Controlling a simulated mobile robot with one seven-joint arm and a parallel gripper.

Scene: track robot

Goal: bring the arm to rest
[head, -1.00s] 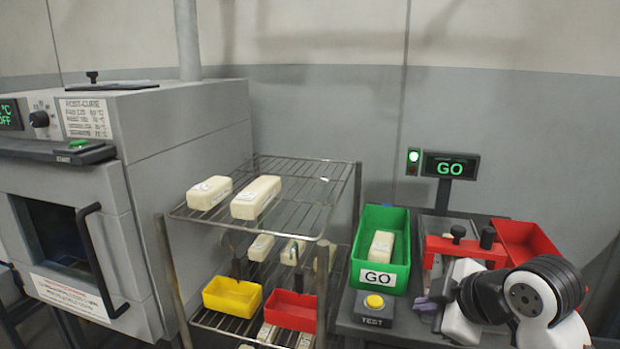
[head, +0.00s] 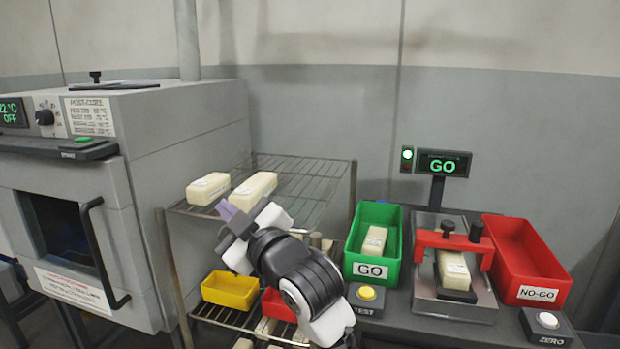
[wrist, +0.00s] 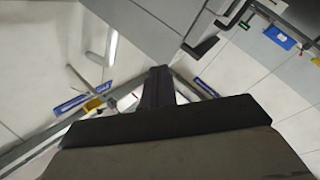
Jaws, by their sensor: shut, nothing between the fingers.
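The wire rack (head: 310,187) carries two cream blocks (head: 252,190) on top. A green GO bin (head: 391,268) holds one block. A gauge with a red bridge (head: 452,241) has a block under it. A red NO-GO bin (head: 540,292) looks empty. A grey oven (head: 180,140) stands left.

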